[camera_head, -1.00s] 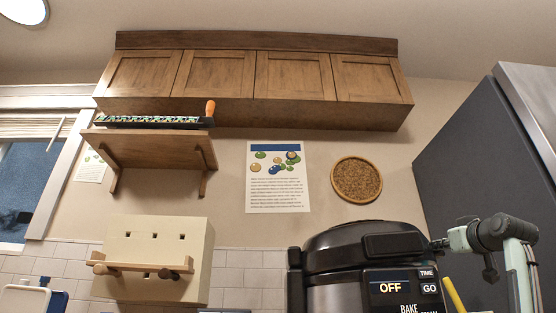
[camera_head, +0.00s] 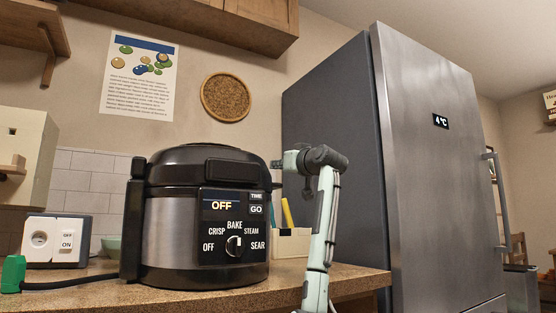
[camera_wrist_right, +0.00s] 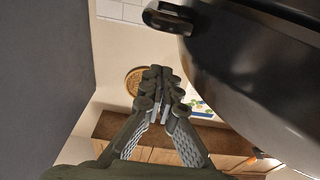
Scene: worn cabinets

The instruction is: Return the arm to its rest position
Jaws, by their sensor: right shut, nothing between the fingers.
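My right arm (camera_head: 318,230) rises from the bottom edge in the head view, to the right of a black and steel cooker. It bends at the top toward the cooker. My right gripper is partly hidden there, close to the cooker's right side. In the right wrist view the gripper (camera_wrist_right: 163,90) shows large, with its fingers together and nothing between them. The cooker's dark side (camera_wrist_right: 245,70) is to the right of the fingers, apart from them. My left gripper is in neither view.
The cooker (camera_head: 205,215) stands on a speckled counter (camera_head: 190,296). Behind my arm is a holder (camera_head: 291,243) with upright utensils. A tall fridge (camera_head: 430,150) stands to the right. A power outlet box (camera_head: 55,241) and green plug (camera_head: 13,274) are at left. A wall cabinet (camera_head: 262,22) hangs above.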

